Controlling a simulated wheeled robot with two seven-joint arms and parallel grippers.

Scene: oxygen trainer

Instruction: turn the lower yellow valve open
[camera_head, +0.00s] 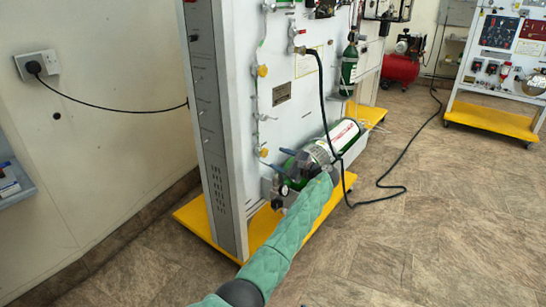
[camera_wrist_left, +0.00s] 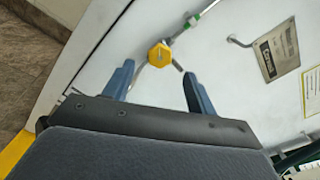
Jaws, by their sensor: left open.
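The lower yellow valve (camera_head: 264,152) is a small knob on a thin pipe on the white panel. It also shows in the left wrist view (camera_wrist_left: 159,55), as a faceted yellow knob near the top centre. My left gripper (camera_head: 274,158) is at the lower part of the panel, close to this valve. Its two blue fingers are open and empty (camera_wrist_left: 158,69), one on each side of the valve in the wrist picture. The valve appears a little beyond the fingertips, and I see no contact. My right gripper is not in view.
An upper yellow valve (camera_head: 262,71) is on the same pipe line. A green cylinder (camera_head: 340,137) lies on the panel's low shelf, behind my left wrist. A black hose (camera_head: 322,95) hangs down the panel to the floor. The yellow base (camera_head: 195,215) sticks out below.

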